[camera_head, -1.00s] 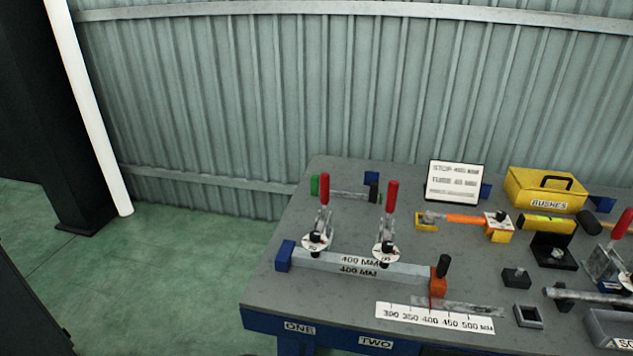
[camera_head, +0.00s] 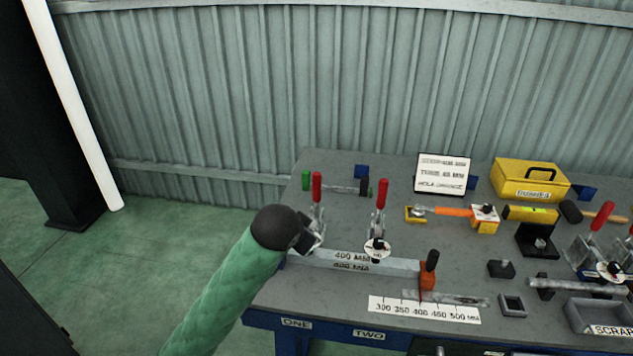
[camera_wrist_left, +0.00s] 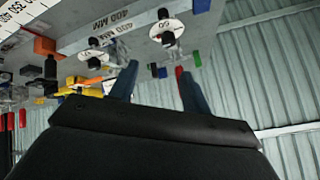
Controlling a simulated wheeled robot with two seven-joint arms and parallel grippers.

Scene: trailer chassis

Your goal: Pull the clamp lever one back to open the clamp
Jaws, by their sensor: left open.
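Clamp one, the left clamp, has a red-handled lever (camera_head: 317,187) standing upright in the head view. My left gripper (camera_head: 312,236) comes in from the left and covers the clamp's lower part and disc. In the left wrist view, which looks upside down, my open fingers (camera_wrist_left: 153,82) are apart with nothing visibly held between them. A small red part (camera_wrist_left: 180,71), possibly the lever handle, shows by the right finger's tip, partly hidden. Clamp one's white disc (camera_wrist_left: 167,27) is beyond the fingers. My right gripper is not in view.
Clamp two, with its own red lever (camera_head: 381,194), stands just right of clamp one. A 400 mm bar (camera_head: 396,265) runs in front, with an orange stop (camera_head: 428,276) at its right end. A yellow bushes box (camera_head: 530,179) sits at the back right.

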